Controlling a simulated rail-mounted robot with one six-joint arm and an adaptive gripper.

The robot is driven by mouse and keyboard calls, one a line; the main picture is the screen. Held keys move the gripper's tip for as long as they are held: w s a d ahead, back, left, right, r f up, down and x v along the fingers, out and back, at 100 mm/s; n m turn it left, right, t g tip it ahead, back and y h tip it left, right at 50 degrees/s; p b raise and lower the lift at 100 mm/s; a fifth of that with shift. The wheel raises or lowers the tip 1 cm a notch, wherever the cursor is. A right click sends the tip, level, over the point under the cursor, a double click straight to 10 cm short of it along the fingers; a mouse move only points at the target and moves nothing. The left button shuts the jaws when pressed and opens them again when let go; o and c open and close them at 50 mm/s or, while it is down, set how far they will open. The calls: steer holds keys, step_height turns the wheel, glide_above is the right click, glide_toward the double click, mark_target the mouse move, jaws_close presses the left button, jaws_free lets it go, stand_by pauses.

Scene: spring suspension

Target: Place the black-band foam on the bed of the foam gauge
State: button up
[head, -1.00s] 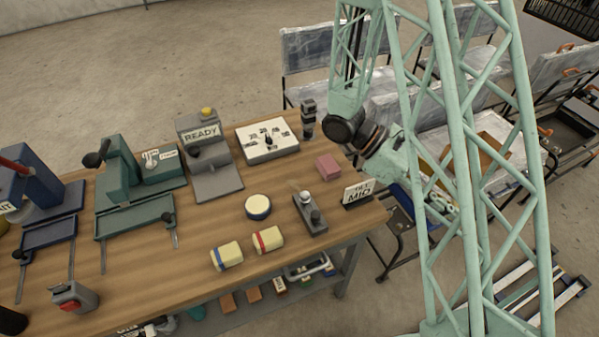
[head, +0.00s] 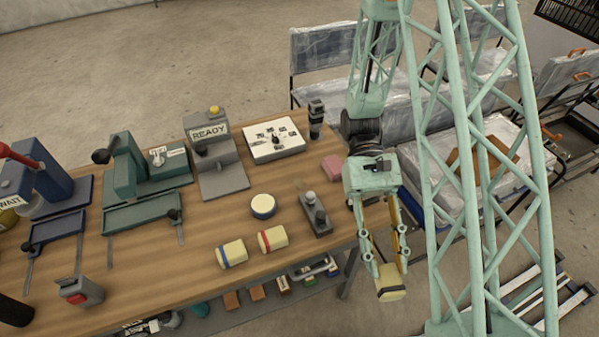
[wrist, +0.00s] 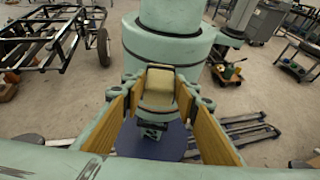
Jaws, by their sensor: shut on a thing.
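My gripper (head: 389,272) points down past the table's right edge and is shut on a cream foam block (head: 391,285). The foam gauge is not clearly labelled. Candidate stations on the table are the grey one reading READY (head: 213,142), with a flat grey bed (head: 222,182), and the green one (head: 128,172) with a flat tray (head: 142,217). My gripper is well to the right of both.
On the wooden table stand blue-band foam (head: 231,253), red-band foam (head: 272,239), a round cream piece (head: 263,206), a grey switch block (head: 315,213), a pink block (head: 332,168) and a white dial panel (head: 273,139). A blue station (head: 50,205) is at left. Wrapped chairs stand behind.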

steer(key=w+a+m+t+y, duration=0.1)
steer(key=w+a+m+y, duration=0.2)
steer(key=a, duration=0.4)
steer(key=w+a+f+m+t+y, duration=0.1)
steer(key=w+a+m+y, duration=0.3)
steer(key=a, duration=0.4)
steer(key=w+a+m+t+y, duration=0.2)
steer(key=w+a+m+y, duration=0.1)
steer(key=a, duration=0.5)
steer(key=shift+w+f+m+y, duration=0.15)
steer(key=shift+w+y, duration=0.15)
steer(key=shift+w, duration=0.2)
steer(key=shift+w+f+m+y, duration=0.15)
steer(key=shift+w+y, duration=0.15)
steer(key=shift+w, duration=0.15)
steer(key=w+a+m+t, duration=0.1)
steer(key=w, duration=0.2)
steer(key=w+a+m+t+y, duration=0.1)
steer(key=w+a+t, duration=0.1)
steer(key=w, duration=0.1)
steer(key=w+a+m+t+y, duration=0.1)
steer(key=w+m, duration=0.1)
steer(key=w, duration=0.1)
steer(key=shift+w+a+f, duration=0.2)
steer(key=shift+a, duration=0.15)
steer(key=shift+w+a+t, duration=0.15)
steer(key=shift+w+t, duration=0.25)
steer(key=shift+w, duration=0.05)
